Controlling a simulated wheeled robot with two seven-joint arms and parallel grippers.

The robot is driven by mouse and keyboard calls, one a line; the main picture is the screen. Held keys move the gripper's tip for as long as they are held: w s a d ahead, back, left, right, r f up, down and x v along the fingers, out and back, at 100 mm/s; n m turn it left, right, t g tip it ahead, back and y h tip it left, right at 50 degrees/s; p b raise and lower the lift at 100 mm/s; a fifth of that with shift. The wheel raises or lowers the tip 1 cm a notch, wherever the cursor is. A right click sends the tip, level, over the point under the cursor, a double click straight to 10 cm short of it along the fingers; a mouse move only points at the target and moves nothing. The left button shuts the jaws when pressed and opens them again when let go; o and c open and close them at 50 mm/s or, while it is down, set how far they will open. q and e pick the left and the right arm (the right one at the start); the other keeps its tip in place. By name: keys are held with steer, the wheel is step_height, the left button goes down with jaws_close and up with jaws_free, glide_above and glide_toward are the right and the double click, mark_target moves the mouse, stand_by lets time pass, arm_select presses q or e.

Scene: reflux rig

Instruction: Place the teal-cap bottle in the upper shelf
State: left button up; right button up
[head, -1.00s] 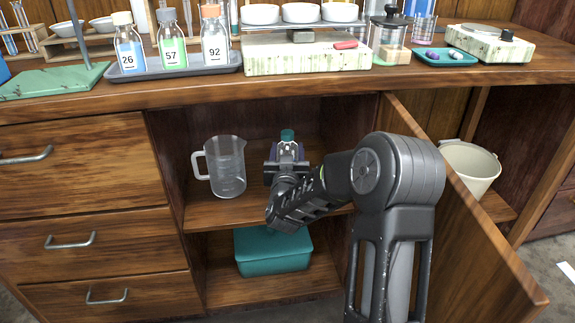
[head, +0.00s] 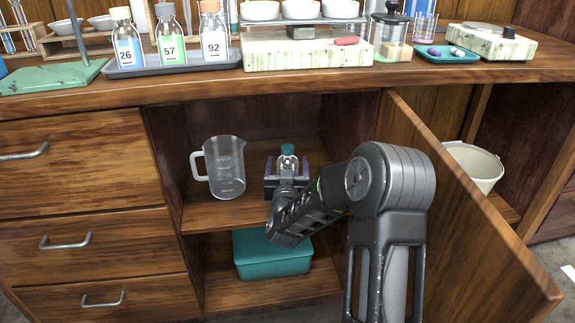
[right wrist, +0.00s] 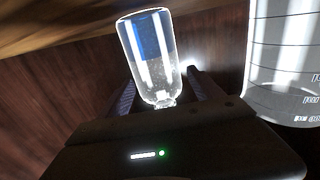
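The teal-cap bottle (head: 288,164) is clear and upright in the upper shelf compartment, to the right of the glass beaker. My right gripper (head: 287,172) reaches into the compartment, with its fingers on either side of the bottle. In the right wrist view the bottle (right wrist: 152,60) appears upside down between the fingers, with gaps beside it, so the gripper looks open. Its base is by the wood of the upper shelf (head: 225,214); exact contact is hard to see. My left gripper is not in view.
The beaker (head: 226,168) stands to the left on the same shelf. A teal box (head: 272,262) sits on the lower shelf. The open cabinet door (head: 470,210) is right of my arm. The countertop (head: 200,87) overhangs the compartment and holds several bottles on a tray.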

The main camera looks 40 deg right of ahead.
steer(key=shift+r, duration=0.1)
steer(key=shift+s+r, duration=0.1)
steer(key=p+v, duration=0.2)
steer(key=v, duration=0.7)
steer(key=shift+p, duration=0.4)
steer(key=shift+b+v, duration=1.1)
steer(key=shift+b, duration=0.1)
steer(key=shift+s+a, duration=0.25)
